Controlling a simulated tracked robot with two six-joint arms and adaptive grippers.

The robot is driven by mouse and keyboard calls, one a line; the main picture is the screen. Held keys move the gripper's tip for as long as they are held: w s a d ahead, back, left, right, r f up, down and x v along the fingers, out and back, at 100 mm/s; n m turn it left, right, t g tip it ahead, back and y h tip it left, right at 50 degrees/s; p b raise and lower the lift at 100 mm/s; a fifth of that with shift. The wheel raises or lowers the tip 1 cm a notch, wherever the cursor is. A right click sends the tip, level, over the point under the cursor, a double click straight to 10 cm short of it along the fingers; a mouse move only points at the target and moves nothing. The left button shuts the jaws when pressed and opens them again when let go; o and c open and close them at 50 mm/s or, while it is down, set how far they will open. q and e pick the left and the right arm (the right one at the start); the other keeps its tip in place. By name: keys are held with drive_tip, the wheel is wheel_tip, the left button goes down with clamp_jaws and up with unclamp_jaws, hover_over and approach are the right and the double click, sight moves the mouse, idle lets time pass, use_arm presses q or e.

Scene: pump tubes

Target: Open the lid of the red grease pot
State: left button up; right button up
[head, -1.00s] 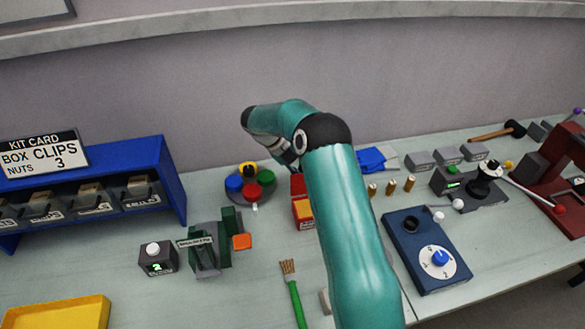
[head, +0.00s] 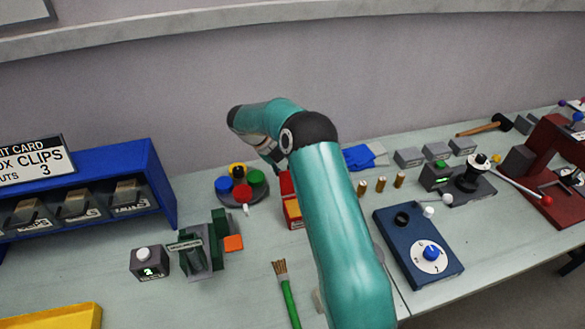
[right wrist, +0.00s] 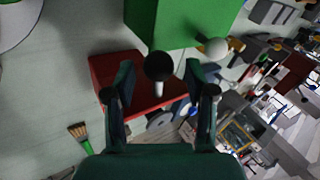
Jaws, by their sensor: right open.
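A round turntable (head: 220,195) stands left of my right arm in the head view, with blue, green, yellow-black and red round tops on it. The red top (head: 242,193), which looks like the red grease pot, is at its front. My right gripper (right wrist: 160,82) is open; in the head view it hangs above and right of the turntable, its fingertips partly hidden. In the right wrist view a black knob on a pale stem (right wrist: 159,68) shows between the fingers, before a red block (right wrist: 120,72). I cannot tell whether this is the pot. My left gripper is out of view.
A green block (right wrist: 180,22) with a white ball (right wrist: 216,47) looms close in the right wrist view. In the head view a red and orange box (head: 292,210) stands beside my arm, with a green fixture (head: 218,228) and a brush (head: 289,298) nearer.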

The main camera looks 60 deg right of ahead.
drive_tip(key=v, duration=1.1)
drive_tip(key=shift+r, duration=0.2)
drive_tip(key=shift+w+a, duration=0.1)
